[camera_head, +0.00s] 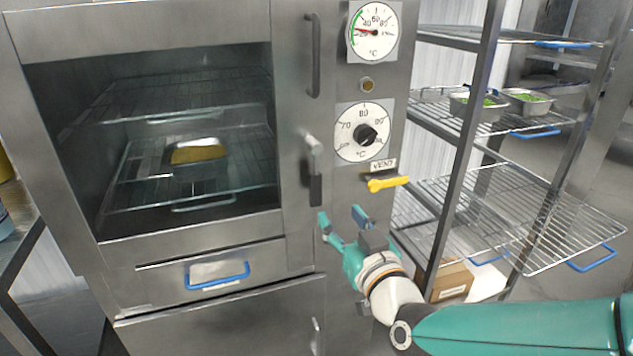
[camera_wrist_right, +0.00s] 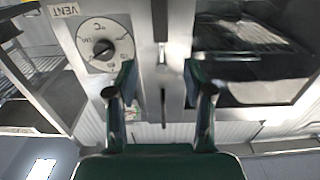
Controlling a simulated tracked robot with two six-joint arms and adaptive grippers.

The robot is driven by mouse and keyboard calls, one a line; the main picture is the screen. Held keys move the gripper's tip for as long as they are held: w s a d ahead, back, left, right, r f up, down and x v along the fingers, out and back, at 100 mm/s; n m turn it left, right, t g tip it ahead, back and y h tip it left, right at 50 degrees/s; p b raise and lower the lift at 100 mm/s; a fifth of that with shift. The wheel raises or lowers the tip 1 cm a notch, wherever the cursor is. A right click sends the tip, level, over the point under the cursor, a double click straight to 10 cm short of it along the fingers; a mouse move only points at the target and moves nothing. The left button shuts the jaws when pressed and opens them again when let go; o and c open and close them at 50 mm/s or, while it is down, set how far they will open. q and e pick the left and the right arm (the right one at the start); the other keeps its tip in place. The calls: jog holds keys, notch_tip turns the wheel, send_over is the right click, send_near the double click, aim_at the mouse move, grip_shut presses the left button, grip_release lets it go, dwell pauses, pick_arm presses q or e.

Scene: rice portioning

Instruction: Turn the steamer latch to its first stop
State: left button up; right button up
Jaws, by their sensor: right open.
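The steamer (camera_head: 190,250) has a glass-fronted door, closed. Its latch (camera_head: 315,188) is on the post right of the door, a dark grip hanging straight down from a light pivot. My right gripper (camera_head: 341,215) is open and empty, just below and right of the latch in the head view. My left gripper is not in view.
A temperature dial (camera_head: 365,132), a gauge (camera_head: 374,32) and a yellow vent lever (camera_head: 388,183) are right of the latch. A pan (camera_head: 198,165) with yellow contents is inside the steamer. A wire rack (camera_head: 520,215) stands at right, with a cardboard box (camera_head: 450,281) low down.

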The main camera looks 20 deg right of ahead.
aim_at(317, 183)
jog(key=w, duration=0.4)
jog(key=w+p, duration=0.1)
jog(key=w, duration=0.4)
jog(key=w+p, duration=0.1)
jog(key=w, duration=0.4)
jog(key=shift+a, duration=0.3)
grip_shut()
